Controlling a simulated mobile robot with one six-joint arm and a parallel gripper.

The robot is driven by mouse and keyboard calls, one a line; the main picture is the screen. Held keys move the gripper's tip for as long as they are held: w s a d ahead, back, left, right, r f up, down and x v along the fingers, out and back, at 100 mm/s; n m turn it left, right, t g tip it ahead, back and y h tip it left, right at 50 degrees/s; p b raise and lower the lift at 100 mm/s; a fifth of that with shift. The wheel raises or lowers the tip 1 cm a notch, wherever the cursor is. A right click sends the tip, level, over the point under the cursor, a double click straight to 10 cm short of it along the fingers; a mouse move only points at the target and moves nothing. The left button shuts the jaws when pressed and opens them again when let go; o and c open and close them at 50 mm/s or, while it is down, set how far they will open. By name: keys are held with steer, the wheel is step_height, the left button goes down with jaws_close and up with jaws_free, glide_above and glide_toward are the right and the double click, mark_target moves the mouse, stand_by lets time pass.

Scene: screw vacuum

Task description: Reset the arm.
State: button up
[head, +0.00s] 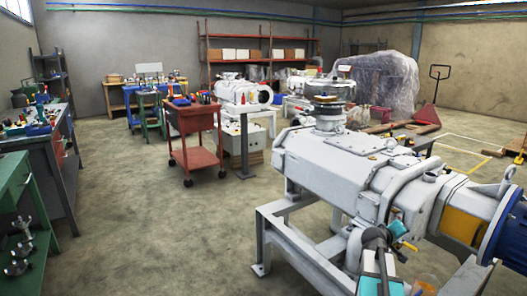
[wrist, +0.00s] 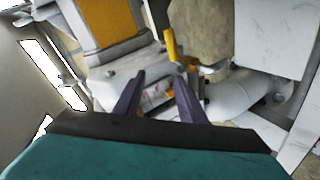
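My gripper (wrist: 160,76) shows in the wrist view with its two dark fingers apart and nothing seen between them. Its teal body fills the bottom of that view. In the head view my arm (head: 375,243) rises from the bottom edge in front of the large grey screw vacuum pump (head: 340,160); its fingers cannot be made out there. A yellow lever (wrist: 170,45) stands just beyond the right fingertip in the wrist view, and a yellow lever also shows in the head view (head: 410,246). I cannot tell whether the fingertip touches it.
The pump sits on a grey steel frame (head: 275,235) close to my arm. A yellow panel (head: 460,225) and blue flange (head: 508,235) are at its right. A red cart (head: 195,140) stands farther back. A green bench (head: 18,195) is at left. The left-centre floor is clear.

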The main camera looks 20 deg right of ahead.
steer(key=w+a+f+y, duration=0.1)
steer(key=a+f+y, duration=0.1)
steer(key=a+f, duration=0.55)
steer(key=w+a+f+g+y, duration=0.15)
steer(key=a+f, duration=0.35)
steer(key=a, duration=0.6)
steer(key=a+f+y, duration=0.3)
steer(key=a+f, duration=0.3)
steer(key=a, duration=0.3)
steer(key=s+a+f+g+y, duration=0.1)
steer(key=s+a+f+y, duration=0.2)
steer(key=a, duration=0.6)
steer(key=s+a+f+g, duration=0.1)
steer(key=s+a+f, duration=0.3)
steer(key=a, duration=0.4)
steer(key=s+a+f+g+y, duration=0.2)
steer(key=s+a+f, duration=0.15)
steer(key=a, duration=0.55)
steer(key=s+f+g+p, duration=0.2)
steer(key=s+p, duration=0.5)
steer(key=s, duration=0.5)
steer(key=s+f+g+p, duration=0.2)
steer(key=s+p, duration=0.5)
steer(key=s, duration=0.6)
steer(key=shift+n+g+p, duration=0.35)
steer(key=shift+n+g, duration=0.05)
steer(key=shift+g, duration=0.15)
steer(key=shift+w+a+r, duration=0.1)
